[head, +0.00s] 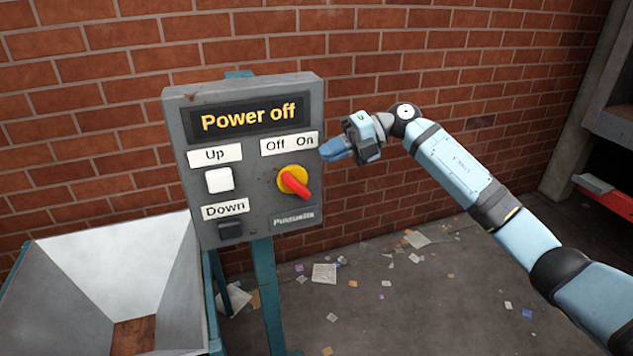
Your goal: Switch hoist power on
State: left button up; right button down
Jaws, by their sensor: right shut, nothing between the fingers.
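A grey control box (184,153) stands on a teal post in front of the brick wall. Its display (249,117) reads "Power off" in yellow. A rotary switch (293,182) with a red handle on a yellow disc sits below the "Off" and "On" labels (289,143). The thicker end of its handle points down and to the right. My right gripper (336,149) is shut and empty, just right of the box's upper right side, above and right of the switch. It appears apart from the switch. My left gripper is out of view.
A white "Up" button (219,180) and a dark "Down" button (230,230) are on the box's left half. A metal hopper (100,262) stands at lower left. Paper scraps (324,273) litter the floor. A red object (607,197) sits under a shelf at far right.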

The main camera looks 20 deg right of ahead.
aim_at(308, 190)
jog(key=w+d+r+g+h, duration=0.1)
jog(key=d+h, duration=0.3)
jog(key=d, duration=0.3)
jog(key=shift+d+r, duration=0.35)
jog(key=shift+a, duration=0.1)
jog(key=p+x, duration=0.1)
jog(key=x, duration=1.1)
jog(key=shift+s+a+f+p, duration=0.15)
jog(key=shift+s+p, duration=0.05)
jog(key=shift+p, duration=0.1)
jog(key=shift+a+f, duration=0.5)
jog(key=shift+f, duration=0.1)
